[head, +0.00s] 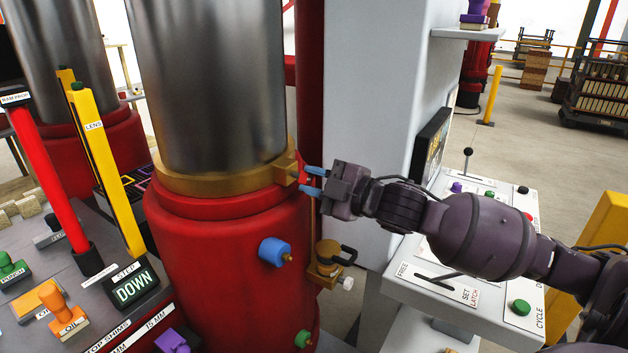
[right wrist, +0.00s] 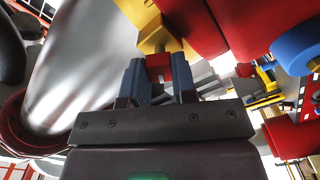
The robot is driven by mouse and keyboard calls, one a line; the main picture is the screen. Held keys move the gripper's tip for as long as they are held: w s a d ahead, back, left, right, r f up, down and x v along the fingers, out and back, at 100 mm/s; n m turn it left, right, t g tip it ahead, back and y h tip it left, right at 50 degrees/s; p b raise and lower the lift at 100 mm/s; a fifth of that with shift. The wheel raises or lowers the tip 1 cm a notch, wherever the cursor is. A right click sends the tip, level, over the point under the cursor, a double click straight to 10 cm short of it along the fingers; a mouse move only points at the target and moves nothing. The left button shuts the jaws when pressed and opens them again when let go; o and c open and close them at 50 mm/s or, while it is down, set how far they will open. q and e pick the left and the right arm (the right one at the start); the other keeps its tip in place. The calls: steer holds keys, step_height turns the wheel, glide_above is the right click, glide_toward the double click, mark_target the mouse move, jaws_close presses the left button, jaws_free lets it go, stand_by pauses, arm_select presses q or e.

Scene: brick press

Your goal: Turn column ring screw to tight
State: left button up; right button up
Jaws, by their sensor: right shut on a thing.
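The column ring (head: 215,183) is a gold band around the base of the steel column (head: 215,80), on top of the red cylinder body (head: 235,245). A gold lug (head: 287,168) sticks out at its right side. The small red column ring screw (head: 301,166) sits at the lug's outer end and is partly hidden. My right gripper (head: 305,179) reaches it from the right, its blue fingers shut on the screw. In the right wrist view, the red screw (right wrist: 158,66) shows between the two fingertips, against the gold lug (right wrist: 152,35). My left gripper is out of view.
Below the gripper, a blue knob (head: 274,251) and a brass padlock-like fitting (head: 326,262) stick out from the red body. A control panel (head: 455,290) stands under my right forearm. A grey press wall (head: 375,120) rises behind. Levers and stamps crowd the left bench.

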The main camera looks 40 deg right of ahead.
steer(key=o, duration=0.9)
steer(key=shift+s, duration=0.1)
steer(key=shift+s+d+f, duration=0.1)
steer(key=shift+s+d, duration=0.15)
steer(key=shift+s, duration=0.3)
arm_select(q)
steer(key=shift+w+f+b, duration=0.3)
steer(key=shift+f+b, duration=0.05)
steer(key=shift+b, duration=0.5)
arm_select(e)
steer(key=shift+v, duration=4.75)
